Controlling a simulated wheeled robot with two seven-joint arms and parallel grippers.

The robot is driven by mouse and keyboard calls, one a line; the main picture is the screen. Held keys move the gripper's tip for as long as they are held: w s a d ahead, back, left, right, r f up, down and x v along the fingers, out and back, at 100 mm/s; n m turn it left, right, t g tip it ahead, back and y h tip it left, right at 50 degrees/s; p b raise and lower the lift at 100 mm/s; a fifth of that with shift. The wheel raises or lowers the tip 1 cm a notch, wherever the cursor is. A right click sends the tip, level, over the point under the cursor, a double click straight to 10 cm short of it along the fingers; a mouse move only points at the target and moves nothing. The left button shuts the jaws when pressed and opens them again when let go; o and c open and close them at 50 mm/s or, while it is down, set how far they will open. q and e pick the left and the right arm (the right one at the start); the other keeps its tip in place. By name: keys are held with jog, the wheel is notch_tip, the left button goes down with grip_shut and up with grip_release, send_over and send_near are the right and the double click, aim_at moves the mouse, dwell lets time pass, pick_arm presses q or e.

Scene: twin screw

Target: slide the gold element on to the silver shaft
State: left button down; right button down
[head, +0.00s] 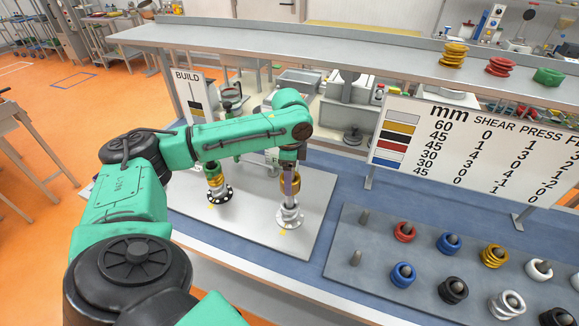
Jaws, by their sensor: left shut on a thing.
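My left gripper (291,185) points down at the middle of the view and is shut on a gold element (296,184), which its finger partly hides. It is over the right-hand upright on the grey plate, which has a silver-white round base (289,218). The gold element is above that base; I cannot tell how far it is around the silver shaft, since the finger covers most of the shaft. A second upright (218,186) to the left has a dark base with pale dots and a gold element on it. My right gripper is not in view.
A number board (468,150) and a BUILD sign (188,92) stand behind. The grey plate (245,241) is clear between and before the uprights.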

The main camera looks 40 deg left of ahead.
pick_arm(q)
grip_release()
notch_tip(320, 180, up, 8)
jog(key=shift+f+b, duration=0.1)
jog(key=shift+b, duration=0.65)
notch_tip(320, 180, up, 7)
jog(key=shift+s+f+p, duration=0.1)
jog(key=shift+p, duration=1)
